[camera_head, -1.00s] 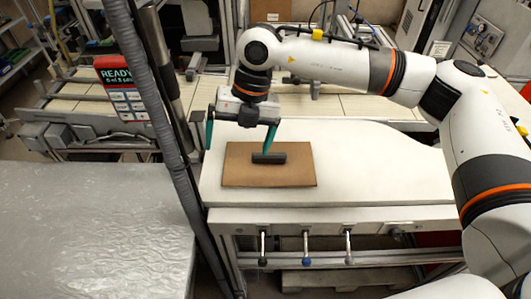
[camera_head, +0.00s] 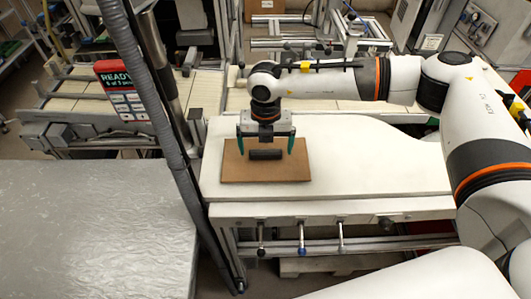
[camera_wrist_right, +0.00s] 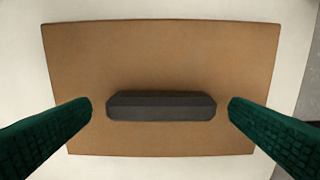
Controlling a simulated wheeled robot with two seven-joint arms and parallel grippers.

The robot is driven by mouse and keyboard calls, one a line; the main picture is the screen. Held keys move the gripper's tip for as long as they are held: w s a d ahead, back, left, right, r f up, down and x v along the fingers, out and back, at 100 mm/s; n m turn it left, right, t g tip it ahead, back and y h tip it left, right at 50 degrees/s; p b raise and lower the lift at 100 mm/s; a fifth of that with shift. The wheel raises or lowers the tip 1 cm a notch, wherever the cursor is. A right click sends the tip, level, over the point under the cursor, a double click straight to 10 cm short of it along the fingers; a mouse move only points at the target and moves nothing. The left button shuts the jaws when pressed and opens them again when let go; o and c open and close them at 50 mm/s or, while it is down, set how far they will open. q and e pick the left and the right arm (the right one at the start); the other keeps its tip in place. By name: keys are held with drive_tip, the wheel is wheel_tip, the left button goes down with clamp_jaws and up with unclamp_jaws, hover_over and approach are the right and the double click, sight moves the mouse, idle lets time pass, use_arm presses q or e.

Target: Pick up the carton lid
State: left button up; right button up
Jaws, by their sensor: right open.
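The carton lid (camera_head: 240,173) is a flat brown rectangle lying on the white table, with a dark grey bar handle (camera_head: 265,155) at its middle. In the right wrist view the lid (camera_wrist_right: 160,60) fills most of the picture, and the handle (camera_wrist_right: 161,105) lies crosswise at its centre. My right gripper (camera_head: 265,152) is open above the lid, its two green fingers at either end of the handle. In the right wrist view the fingertips (camera_wrist_right: 160,108) stand apart from the handle, with a gap on each side. My left gripper is not in view.
The white table (camera_head: 380,175) is clear to the right of the lid. A grey surface (camera_head: 90,220) lies to the left, past a dark vertical post. A red and white sign (camera_head: 122,88) and a conveyor (camera_head: 70,95) stand behind.

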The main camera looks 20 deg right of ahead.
drive_tip(key=shift+f, duration=0.85)
drive_tip(key=c, duration=1)
drive_tip(key=shift+r, duration=0.15)
